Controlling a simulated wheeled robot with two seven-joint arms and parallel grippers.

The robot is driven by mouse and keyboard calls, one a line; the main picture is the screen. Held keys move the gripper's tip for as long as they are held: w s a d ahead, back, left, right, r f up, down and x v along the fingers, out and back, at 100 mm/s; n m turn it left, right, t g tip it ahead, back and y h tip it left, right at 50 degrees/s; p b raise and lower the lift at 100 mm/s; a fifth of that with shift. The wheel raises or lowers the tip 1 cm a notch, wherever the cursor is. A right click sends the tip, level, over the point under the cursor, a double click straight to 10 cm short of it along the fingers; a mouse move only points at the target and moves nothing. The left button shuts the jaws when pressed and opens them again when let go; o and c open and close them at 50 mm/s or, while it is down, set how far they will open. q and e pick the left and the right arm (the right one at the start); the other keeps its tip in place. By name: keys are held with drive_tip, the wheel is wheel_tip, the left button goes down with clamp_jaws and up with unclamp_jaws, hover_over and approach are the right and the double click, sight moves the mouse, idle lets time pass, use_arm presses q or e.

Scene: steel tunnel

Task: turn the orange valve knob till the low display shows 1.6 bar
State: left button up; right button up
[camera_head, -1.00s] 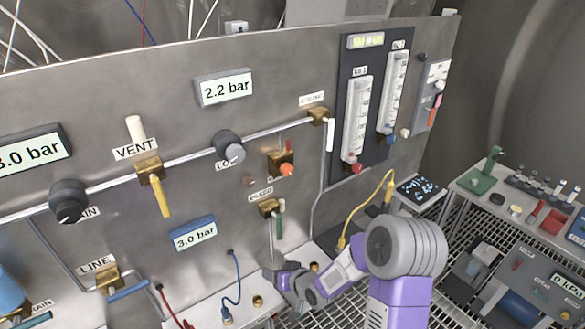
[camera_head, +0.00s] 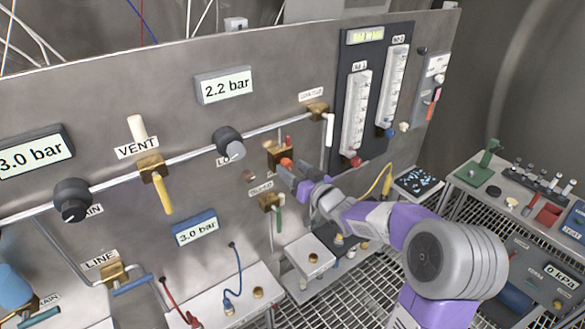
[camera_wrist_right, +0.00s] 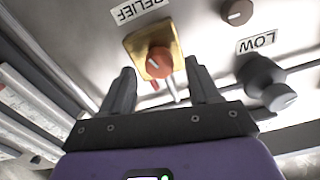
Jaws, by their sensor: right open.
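The orange valve knob (camera_head: 286,163) sits on a brass block on the grey panel. In the right wrist view the orange knob (camera_wrist_right: 159,62) shows beside a RELIEF label, between the tips of my open right gripper (camera_wrist_right: 162,80) and beyond them. In the head view my right gripper (camera_head: 299,178) is just below and right of the knob, close to the panel; I cannot tell whether it touches. The display (camera_head: 224,86) above the dark LOW knob (camera_head: 229,144) reads 2.2 bar. My left gripper is not in view.
A white lever (camera_head: 329,130) and the flowmeter board (camera_head: 343,110) are to the right. Other displays (camera_head: 30,150) and (camera_head: 196,232) read 3.0 bar. A yellow cable (camera_head: 378,184) hangs behind my right arm.

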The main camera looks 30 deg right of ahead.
drive_tip(key=shift+w, duration=0.45)
drive_tip(key=c, duration=1)
drive_tip(key=shift+f+n+b, duration=0.15)
drive_tip(key=shift+n+b, duration=0.45)
drive_tip(key=shift+b, duration=0.3)
drive_tip(key=shift+c, duration=0.2)
drive_tip(key=n+b, duration=0.6)
drive_tip(key=shift+a+f+b, duration=0.1)
drive_tip(key=shift+b, duration=0.2)
drive_tip(key=shift+n+b, duration=0.9)
drive_tip(key=shift+n, duration=0.2)
drive_tip(key=shift+n+b, duration=0.7)
drive_tip(key=shift+n, duration=0.5)
drive_tip(key=shift+r, duration=0.2)
